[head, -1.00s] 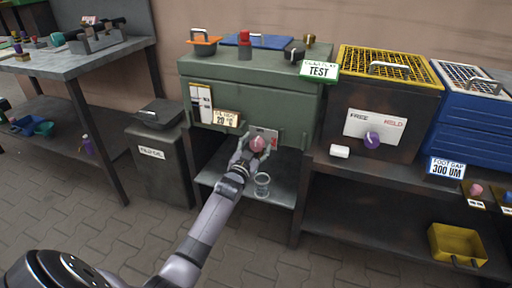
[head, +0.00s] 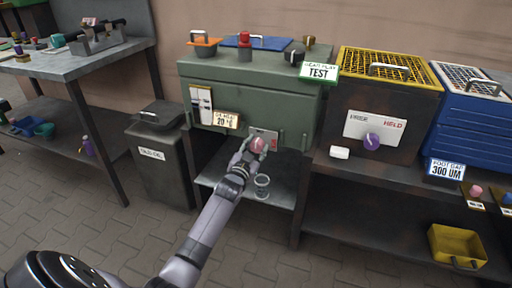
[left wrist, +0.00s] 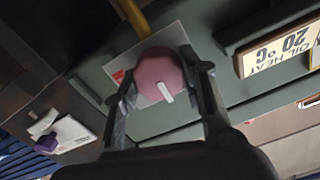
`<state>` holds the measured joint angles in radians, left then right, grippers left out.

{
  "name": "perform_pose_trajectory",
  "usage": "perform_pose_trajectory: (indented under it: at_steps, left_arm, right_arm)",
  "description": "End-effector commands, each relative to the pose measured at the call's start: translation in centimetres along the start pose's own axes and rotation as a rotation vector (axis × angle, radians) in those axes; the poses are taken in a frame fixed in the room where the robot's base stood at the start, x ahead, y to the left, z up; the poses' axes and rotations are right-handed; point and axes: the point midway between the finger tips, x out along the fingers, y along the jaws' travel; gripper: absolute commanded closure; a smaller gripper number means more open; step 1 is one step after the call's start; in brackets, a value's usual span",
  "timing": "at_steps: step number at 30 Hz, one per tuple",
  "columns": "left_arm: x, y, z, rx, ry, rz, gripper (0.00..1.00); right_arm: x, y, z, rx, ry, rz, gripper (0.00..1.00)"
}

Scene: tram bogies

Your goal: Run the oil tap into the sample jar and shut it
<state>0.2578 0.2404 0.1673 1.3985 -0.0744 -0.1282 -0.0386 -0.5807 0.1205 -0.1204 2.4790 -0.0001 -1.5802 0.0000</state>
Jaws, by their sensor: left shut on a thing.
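The oil tap's round pink knob (head: 257,145) sits low on the front of the green test cabinet (head: 250,100). My left gripper (head: 251,152) is shut on this knob. In the left wrist view the fingers hold the pink knob (left wrist: 160,80) from both sides, and its white pointer mark slants to the lower right. A brass-coloured pipe (left wrist: 133,18) shows beyond it. The clear sample jar (head: 262,184) stands on the shelf below the knob, just right of my wrist. I cannot tell whether oil is running or how full the jar is. My right gripper is not in view.
A dark bin (head: 160,160) stands left of the cabinet. A dark unit with a purple knob (head: 372,140) and a blue crate (head: 470,110) stand at right. A yellow bin (head: 457,246) sits low at right. The paved floor in front is clear.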

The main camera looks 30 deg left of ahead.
Motion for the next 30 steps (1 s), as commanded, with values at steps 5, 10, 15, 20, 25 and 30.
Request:
perform_pose_trajectory:
  at_steps: [5,10,15,20,25,30]
  left_arm:
    - [0.0,0.0,-0.1,0.185,-0.003,0.001,0.89]
    - [0.0,0.1,-0.1,0.306,-0.001,0.001,0.89]
    - [0.0,0.1,0.1,0.335,-0.001,0.001,0.89]
    - [0.0,0.1,0.1,0.333,-0.001,0.001,0.89]
    - [0.0,0.1,0.1,0.332,-0.001,0.001,0.52]
    - [0.0,0.1,0.0,0.331,-0.001,0.001,0.41]
  right_arm:
    - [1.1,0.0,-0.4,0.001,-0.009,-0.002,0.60]
    - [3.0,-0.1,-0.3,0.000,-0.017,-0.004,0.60]
    - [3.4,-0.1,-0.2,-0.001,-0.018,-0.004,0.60]
    - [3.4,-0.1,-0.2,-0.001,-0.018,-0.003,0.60]
    - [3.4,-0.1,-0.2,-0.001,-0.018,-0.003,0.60]
    - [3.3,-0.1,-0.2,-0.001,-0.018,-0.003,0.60]
